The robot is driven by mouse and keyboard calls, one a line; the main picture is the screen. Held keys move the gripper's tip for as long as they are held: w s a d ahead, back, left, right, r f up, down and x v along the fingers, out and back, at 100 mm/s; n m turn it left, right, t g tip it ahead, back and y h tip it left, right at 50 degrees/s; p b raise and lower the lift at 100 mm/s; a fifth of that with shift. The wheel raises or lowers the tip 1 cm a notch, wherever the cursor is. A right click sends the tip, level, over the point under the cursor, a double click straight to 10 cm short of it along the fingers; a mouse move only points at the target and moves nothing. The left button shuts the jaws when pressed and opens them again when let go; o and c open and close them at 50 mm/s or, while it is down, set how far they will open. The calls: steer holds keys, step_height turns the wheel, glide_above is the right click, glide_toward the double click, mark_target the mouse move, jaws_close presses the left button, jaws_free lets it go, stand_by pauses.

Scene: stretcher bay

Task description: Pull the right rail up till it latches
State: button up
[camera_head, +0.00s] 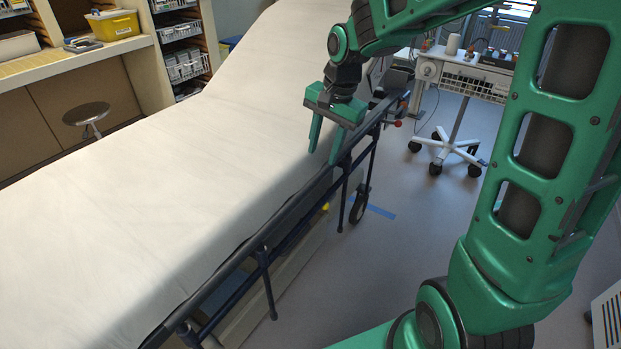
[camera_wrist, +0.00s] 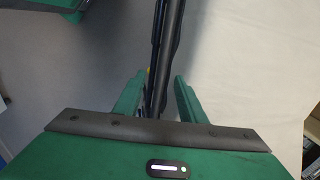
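The stretcher (camera_head: 130,170) has a white mattress and runs from the lower left to the top centre of the head view. The right rail (camera_head: 232,282) is a dark bar along the mattress's near right edge, with posts reaching down below it; it does not stand above the mattress. My gripper (camera_head: 323,157) is over the rail's far half, fingers pointing down. In the wrist view, my gripper (camera_wrist: 158,78) is open, with the dark rail (camera_wrist: 162,50) running between its two fingers and gaps on both sides. I cannot tell whether the fingertips reach below the bar.
A white wheeled stand (camera_head: 452,145) is on the floor beyond the rail. A stool (camera_head: 87,113) and shelves (camera_head: 185,60) are on the far left side.

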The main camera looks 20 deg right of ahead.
mark_target(313, 181)
steer(key=f, duration=0.3)
steer(key=w+a+f, duration=0.1)
steer(key=f, duration=0.3)
steer(key=w+f, duration=0.1)
steer(key=f, duration=0.2)
steer(key=shift+a+f, duration=0.35)
steer(key=shift+a, duration=0.05)
